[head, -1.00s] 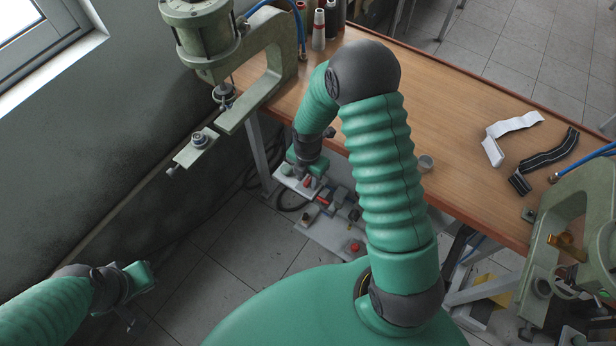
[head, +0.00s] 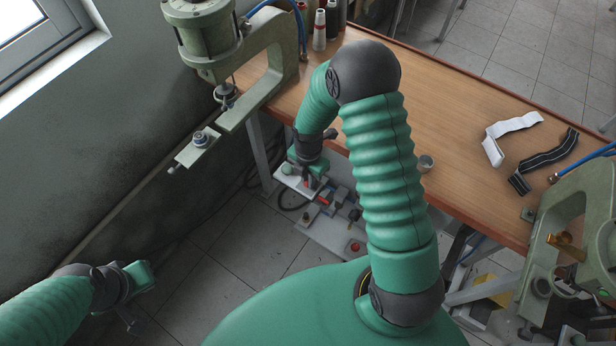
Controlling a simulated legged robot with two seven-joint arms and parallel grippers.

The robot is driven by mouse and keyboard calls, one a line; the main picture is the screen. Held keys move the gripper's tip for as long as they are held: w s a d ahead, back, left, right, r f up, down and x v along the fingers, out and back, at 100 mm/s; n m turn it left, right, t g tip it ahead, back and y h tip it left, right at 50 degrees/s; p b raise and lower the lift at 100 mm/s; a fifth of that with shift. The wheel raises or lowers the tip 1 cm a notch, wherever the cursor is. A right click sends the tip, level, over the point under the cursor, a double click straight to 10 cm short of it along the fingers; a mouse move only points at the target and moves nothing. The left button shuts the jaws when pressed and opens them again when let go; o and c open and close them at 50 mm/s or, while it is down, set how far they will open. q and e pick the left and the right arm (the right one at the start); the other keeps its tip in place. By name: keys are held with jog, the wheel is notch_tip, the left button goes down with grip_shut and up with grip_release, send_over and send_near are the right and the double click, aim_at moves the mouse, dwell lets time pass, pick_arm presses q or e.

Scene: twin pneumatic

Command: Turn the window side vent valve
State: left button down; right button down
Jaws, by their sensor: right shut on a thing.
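My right gripper (head: 308,174) reaches down past the near edge of the table to the valve assembly below. It is shut on a small part there, most likely the vent valve, which the gripper largely hides. Red pieces (head: 322,201) show just beside and below the fingers on a pale mounting plate (head: 293,184). My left gripper (head: 139,300) is at the lower left, low over the floor and away from the valves. I cannot tell whether its fingers are open or shut.
A green pneumatic press (head: 265,88) stands at the window end of the wooden table (head: 440,120). A second press (head: 570,215) stands at the right. A base plate with a red button (head: 355,247) lies below the table. Bare floor (head: 220,255) is between my arms.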

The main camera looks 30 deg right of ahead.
jog(key=m, duration=0.2)
jog(key=m+p, duration=0.1)
jog(key=shift+w+d+r+m, duration=0.15)
jog(key=shift+m, duration=0.25)
jog(key=m+p, duration=0.1)
jog(key=m, duration=0.3)
jog(key=shift+m, duration=0.3)
jog(key=m, duration=0.4)
jog(key=shift+m, duration=0.3)
jog(key=shift+m+p, duration=0.4)
jog(key=shift+m, duration=1.6)
jog(key=c, duration=1.4)
grip_release()
